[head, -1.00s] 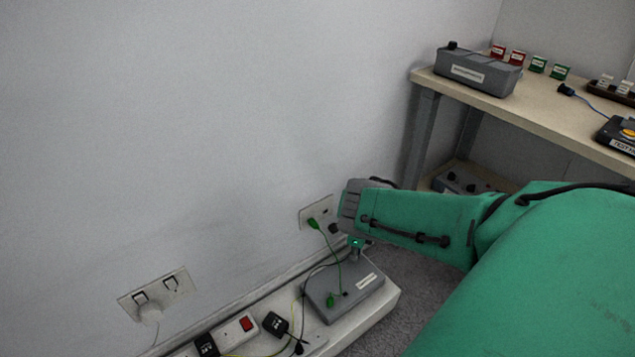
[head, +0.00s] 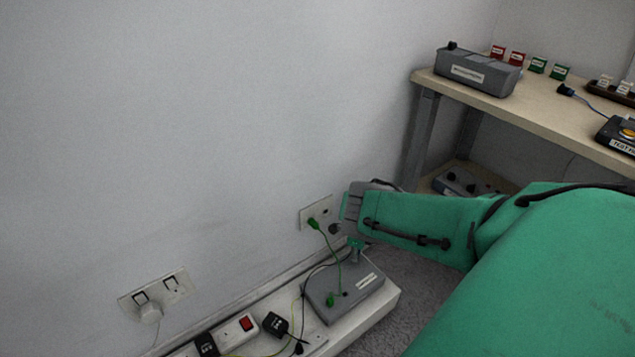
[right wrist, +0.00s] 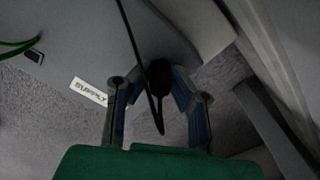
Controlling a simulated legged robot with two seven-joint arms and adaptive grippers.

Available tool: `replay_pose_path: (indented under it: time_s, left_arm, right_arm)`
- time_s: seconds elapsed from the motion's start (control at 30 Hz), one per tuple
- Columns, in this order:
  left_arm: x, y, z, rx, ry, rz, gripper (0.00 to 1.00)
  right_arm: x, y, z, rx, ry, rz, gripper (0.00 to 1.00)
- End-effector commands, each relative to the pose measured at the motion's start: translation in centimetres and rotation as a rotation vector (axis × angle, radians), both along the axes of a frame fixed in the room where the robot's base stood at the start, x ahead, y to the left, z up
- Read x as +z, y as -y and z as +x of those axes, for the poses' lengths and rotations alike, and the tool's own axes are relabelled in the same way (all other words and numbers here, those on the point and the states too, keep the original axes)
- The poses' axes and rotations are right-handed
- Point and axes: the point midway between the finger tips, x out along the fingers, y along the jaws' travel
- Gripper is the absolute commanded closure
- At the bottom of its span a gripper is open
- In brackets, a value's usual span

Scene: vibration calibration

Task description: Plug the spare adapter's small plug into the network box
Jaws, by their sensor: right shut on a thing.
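My right gripper (head: 355,248) is low over the grey box (head: 322,308) on the white ledge, near its back edge. In the right wrist view the gripper (right wrist: 158,88) is shut on a small black plug (right wrist: 159,73) with a thin black cord. The plug's tip is hard to make out in the dark. The box, perhaps the network box, has a pale label that reads like "SUPPLY" (right wrist: 88,91), a dark square socket (right wrist: 35,57) and a green plug (head: 330,299). A black adapter (head: 275,323), perhaps the spare one, lies on the ledge. My left gripper is not in view.
A power strip (head: 237,329) with a red switch and another black adapter (head: 206,345) lie left of the box. A green cord runs up to a wall socket plug (head: 313,223). A white double socket (head: 165,285) is at left. A bench (head: 540,107) stands at right.

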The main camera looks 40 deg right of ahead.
Motion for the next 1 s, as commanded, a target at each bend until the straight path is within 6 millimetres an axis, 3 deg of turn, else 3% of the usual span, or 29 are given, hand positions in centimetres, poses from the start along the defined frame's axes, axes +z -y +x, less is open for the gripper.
replay_pose_path:
  time_s: [0.8, 0.83, 0.9, 1.0]
  left_arm:
    - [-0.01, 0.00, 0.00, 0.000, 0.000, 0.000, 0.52]
    - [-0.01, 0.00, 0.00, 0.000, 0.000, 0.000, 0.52]
    - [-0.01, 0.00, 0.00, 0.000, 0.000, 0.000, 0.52]
    - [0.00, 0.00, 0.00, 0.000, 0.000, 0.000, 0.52]
  right_arm:
    - [-0.35, 0.02, -0.06, 0.000, -0.001, 0.000, 1.00]
    - [-0.34, 0.02, -0.06, 0.000, -0.001, 0.000, 0.78]
    - [-0.34, 0.02, -0.06, 0.000, -0.001, 0.000, 0.60]
    - [-0.33, 0.01, -0.04, 0.000, 0.000, 0.000, 0.60]
